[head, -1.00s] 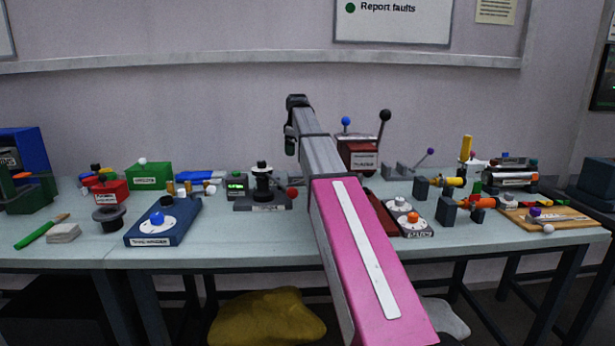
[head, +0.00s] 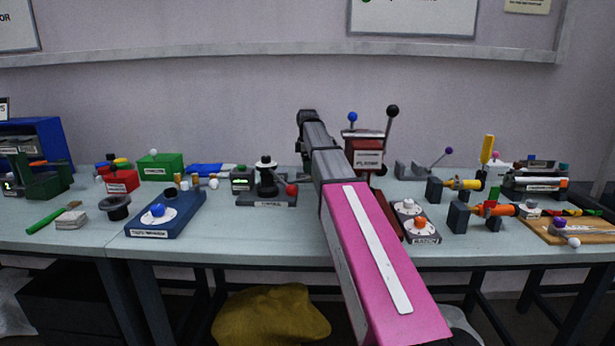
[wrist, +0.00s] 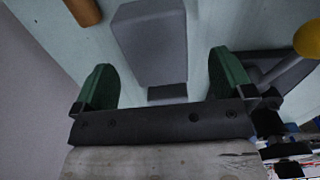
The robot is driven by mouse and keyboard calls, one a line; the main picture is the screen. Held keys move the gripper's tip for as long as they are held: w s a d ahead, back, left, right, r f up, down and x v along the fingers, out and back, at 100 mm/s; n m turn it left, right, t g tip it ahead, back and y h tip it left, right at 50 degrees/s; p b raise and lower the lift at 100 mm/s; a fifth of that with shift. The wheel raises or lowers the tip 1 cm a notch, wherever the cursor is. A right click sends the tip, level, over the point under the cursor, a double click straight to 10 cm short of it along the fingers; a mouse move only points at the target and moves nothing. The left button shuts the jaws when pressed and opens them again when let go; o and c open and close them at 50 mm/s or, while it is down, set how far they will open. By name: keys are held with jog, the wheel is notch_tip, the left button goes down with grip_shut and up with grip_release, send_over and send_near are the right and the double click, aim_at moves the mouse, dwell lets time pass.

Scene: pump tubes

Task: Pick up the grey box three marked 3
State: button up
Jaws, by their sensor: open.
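A plain grey block (wrist: 152,40) with a paler top stands in the wrist view, between and beyond my fingers; no mark 3 can be read on it, so I cannot confirm it is grey box three. My gripper (wrist: 164,80) is open, with one green finger on each side of the picture and a gap between them. Nothing is held. I cannot tell whether the fingers reach down beside the block. In the head view my arm covers the middle of the bench, and I cannot make out the gripper or a box marked 3 there.
In the wrist view, an orange-brown cylinder (wrist: 83,10) lies upper left and a yellow ball (wrist: 308,38) on a grey lever is at right. In the head view, a red lever box (head: 366,155), a black-knobbed device (head: 266,185) and a blue dial box (head: 165,215) stand around my arm.

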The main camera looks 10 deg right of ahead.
jog(key=f, duration=0.4)
jog(key=shift+w+f, duration=0.2)
jog(key=shift+f, duration=0.2)
jog(key=c, duration=1.1)
jog(key=shift+r, duration=0.15)
